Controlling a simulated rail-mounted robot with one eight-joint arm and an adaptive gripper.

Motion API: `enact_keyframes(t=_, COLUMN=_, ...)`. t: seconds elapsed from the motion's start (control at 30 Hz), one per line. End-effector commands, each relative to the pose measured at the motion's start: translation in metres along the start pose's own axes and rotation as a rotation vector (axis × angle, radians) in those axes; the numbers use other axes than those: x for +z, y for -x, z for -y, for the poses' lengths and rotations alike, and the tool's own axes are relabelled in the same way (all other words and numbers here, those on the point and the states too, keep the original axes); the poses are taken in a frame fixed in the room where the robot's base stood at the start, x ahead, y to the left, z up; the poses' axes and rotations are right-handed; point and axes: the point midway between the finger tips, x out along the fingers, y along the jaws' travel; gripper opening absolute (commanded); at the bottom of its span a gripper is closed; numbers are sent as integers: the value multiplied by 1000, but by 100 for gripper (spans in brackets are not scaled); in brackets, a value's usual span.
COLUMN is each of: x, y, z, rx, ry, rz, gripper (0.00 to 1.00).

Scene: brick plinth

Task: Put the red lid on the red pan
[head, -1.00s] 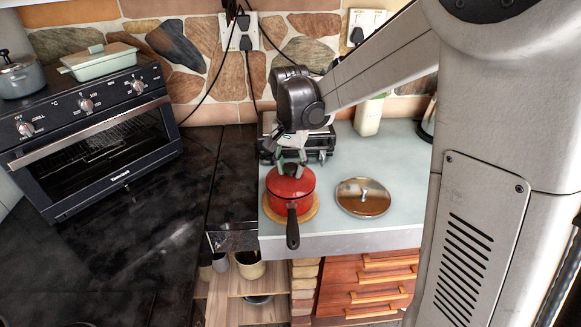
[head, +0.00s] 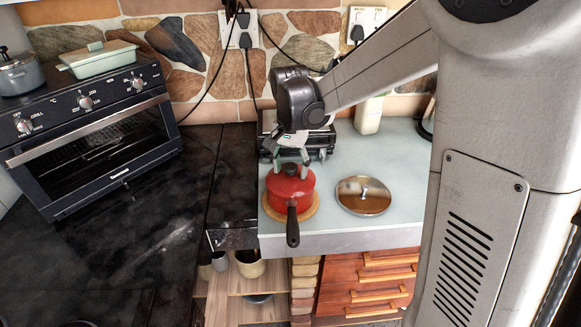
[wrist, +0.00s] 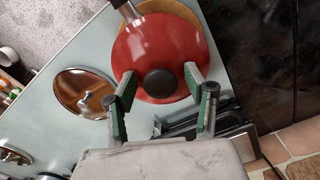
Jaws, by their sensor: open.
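The red pan (head: 291,203) sits on a round wooden board at the front left of the pale worktop, its black handle pointing toward the front. The red lid (head: 289,184) lies over the pan's top, and its black knob faces up. In the wrist view the lid (wrist: 155,55) hides the pan's inside; I cannot tell if it is fully seated. My gripper (head: 291,164) is right above the lid. In the wrist view my gripper (wrist: 159,77) is open, with a green-padded finger on each side of the knob and visible gaps to it.
A shiny round lid (head: 363,195) lies to the right of the pan. A dark appliance (head: 318,142) stands behind the pan. A toaster oven (head: 95,140) is at the left. The worktop's front edge is close to the pan.

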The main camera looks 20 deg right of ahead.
Motion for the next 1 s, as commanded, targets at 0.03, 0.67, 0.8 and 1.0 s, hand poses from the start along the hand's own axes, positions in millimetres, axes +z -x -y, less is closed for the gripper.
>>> enact_keyframes(t=0.03, x=0, y=1, z=0, rx=0, ry=0, rz=0, gripper=49)
enact_keyframes(t=0.67, x=0, y=101, z=0, rx=0, ry=0, rz=0, gripper=49)
enact_keyframes(t=0.8, x=0, y=114, z=0, rx=0, ry=0, rz=0, gripper=49)
enact_keyframes(t=1.0, x=0, y=120, z=0, rx=0, ry=0, rz=0, gripper=49)
